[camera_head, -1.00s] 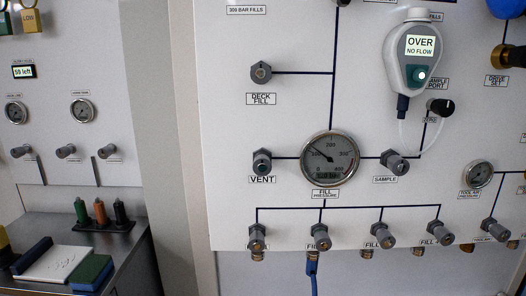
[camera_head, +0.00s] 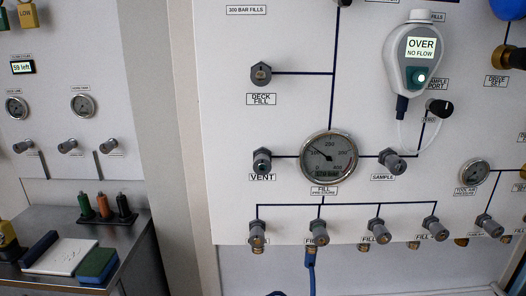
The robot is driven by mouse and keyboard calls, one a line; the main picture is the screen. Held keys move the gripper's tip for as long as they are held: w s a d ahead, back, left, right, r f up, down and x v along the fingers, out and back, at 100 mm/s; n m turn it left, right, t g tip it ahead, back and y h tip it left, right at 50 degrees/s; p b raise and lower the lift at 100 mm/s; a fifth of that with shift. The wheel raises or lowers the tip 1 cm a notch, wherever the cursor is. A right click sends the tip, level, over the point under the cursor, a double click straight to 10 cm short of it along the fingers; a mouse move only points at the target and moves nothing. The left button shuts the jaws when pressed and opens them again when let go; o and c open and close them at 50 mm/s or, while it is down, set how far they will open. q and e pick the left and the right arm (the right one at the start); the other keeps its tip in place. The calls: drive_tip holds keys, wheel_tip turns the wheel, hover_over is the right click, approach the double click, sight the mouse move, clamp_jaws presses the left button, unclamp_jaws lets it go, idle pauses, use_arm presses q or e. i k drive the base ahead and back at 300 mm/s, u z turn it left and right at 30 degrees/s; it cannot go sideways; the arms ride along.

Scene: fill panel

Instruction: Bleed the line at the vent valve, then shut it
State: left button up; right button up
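The vent valve (camera_head: 262,162) is a grey knob on the white panel, above its VENT label (camera_head: 262,177), on the dark line left of the fill pressure gauge (camera_head: 328,157). The gauge needle points to the upper left; its small digital readout is too blurred to read. The sample valve (camera_head: 392,161) is to the gauge's right. A handheld meter (camera_head: 416,60) reads OVER, NO FLOW, and a clear tube runs from it toward the sample port. Whether the vent valve is open or shut is unclear. Neither gripper can be made out.
Several fill valves (camera_head: 319,233) line the panel's lower edge, with a blue hose (camera_head: 311,272) hanging below one. The deck fill valve (camera_head: 261,73) is above the vent valve. A metal bench (camera_head: 50,222) at left holds markers and a pad. A small dark shape at the bottom edge is unclear.

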sight(262, 163)
drive_tip(key=u, duration=1.95)
drive_tip(key=k, duration=0.8)
drive_tip(key=z, duration=1.4)
drive_tip(key=i, duration=0.5)
drive_tip(key=z, duration=0.05)
